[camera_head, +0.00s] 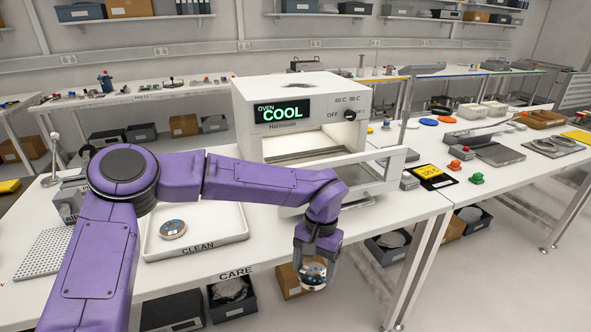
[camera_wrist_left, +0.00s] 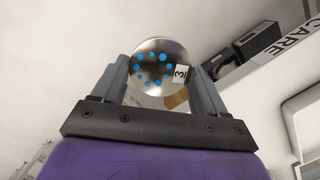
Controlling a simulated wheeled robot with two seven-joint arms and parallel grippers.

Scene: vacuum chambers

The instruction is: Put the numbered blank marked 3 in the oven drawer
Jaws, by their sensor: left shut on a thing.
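The blank marked 3 (camera_wrist_left: 154,74) is a round shiny metal disc with a ring of blue dots and a white label reading 3. My left gripper (camera_head: 313,272) is shut on it, with a finger on each side in the left wrist view. It hangs in front of the table's front edge, and the blank (camera_head: 313,277) shows partly between the fingers. The oven (camera_head: 300,97) is a white box whose display reads COOL. Its drawer (camera_head: 368,176) is pulled out at the front, behind my left wrist, which hides part of it. My right gripper is not in view.
A white tray marked CLEAN (camera_head: 228,240) holds another round disc (camera_head: 173,229) left of the oven. A perforated plate (camera_head: 43,254) lies at the left. Right of the drawer are a yellow-and-black sign (camera_head: 432,174) and small orange and green parts. Bins stand below the table.

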